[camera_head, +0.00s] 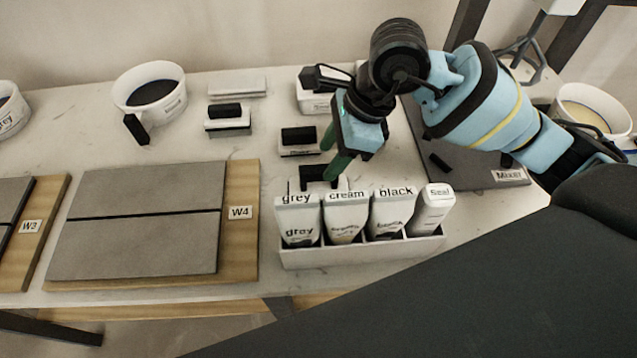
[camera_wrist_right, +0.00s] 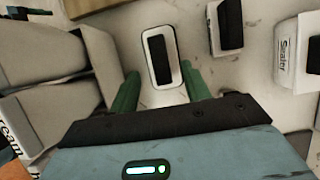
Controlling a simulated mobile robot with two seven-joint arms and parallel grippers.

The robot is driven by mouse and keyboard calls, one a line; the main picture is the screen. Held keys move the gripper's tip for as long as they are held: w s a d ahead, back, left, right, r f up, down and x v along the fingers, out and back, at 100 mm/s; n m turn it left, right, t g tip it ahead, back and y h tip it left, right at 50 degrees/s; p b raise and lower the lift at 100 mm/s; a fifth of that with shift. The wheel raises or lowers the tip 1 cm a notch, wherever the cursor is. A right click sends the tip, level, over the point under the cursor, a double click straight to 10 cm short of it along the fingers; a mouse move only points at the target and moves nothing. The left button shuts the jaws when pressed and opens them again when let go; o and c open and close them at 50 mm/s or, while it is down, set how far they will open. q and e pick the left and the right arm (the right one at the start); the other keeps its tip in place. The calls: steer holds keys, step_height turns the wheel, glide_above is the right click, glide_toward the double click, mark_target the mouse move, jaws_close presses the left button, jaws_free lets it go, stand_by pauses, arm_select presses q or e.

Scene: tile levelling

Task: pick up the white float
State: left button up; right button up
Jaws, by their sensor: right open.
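The white float, a white rounded base with a black handle, lies on the table just behind the tube holder. In the head view its black handle (camera_head: 313,172) shows, while the tubes and my gripper hide much of the base. The right wrist view shows the whole float (camera_wrist_right: 158,57), lying ahead of the fingertips and roughly between their lines. My right gripper (camera_head: 337,158) points down over it, open and empty, with its green fingers apart on either side in the right wrist view (camera_wrist_right: 160,85). My left gripper is out of view.
A tube holder (camera_head: 362,253) with grey, cream, black and seal tubes stands directly in front. Another black-handled tool (camera_head: 299,150) lies just behind the float. The W4 board (camera_head: 240,190) is at left, and a dark mixer mat (camera_head: 470,170) at right. Buckets stand farther back.

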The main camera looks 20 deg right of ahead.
mark_target(321, 169)
steer(key=shift+x, duration=2.9)
steer(key=shift+c, duration=0.5)
steer(key=shift+r, duration=0.1)
jaws_close()
